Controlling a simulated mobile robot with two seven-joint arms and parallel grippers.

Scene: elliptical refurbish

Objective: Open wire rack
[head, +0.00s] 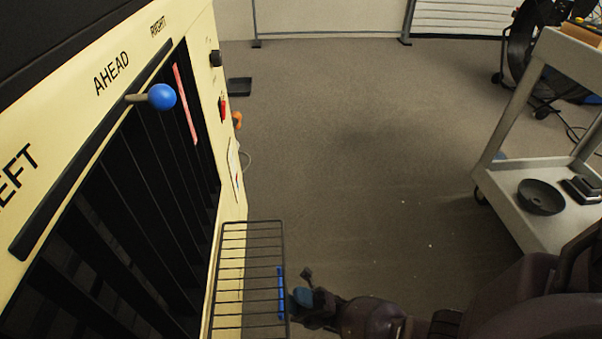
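The wire rack (251,222) is a dark grid of thin bars at the side of the cream-coloured cabinet, at the bottom centre of the head view. A bright blue strip (281,293) runs along its right side. My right gripper (304,285) comes in from the lower right and is just right of the blue strip. Its fingers look spread apart, with nothing seen between them. I cannot tell whether the blue-tipped finger touches the rack. My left gripper is not in view.
The cream cabinet (228,207) with black slats and a blue-knobbed lever (161,97) fills the left. A pale cart (515,195) holding a dark bowl (540,197) stands at the right. A fan (520,45) is behind it. The carpet between is clear.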

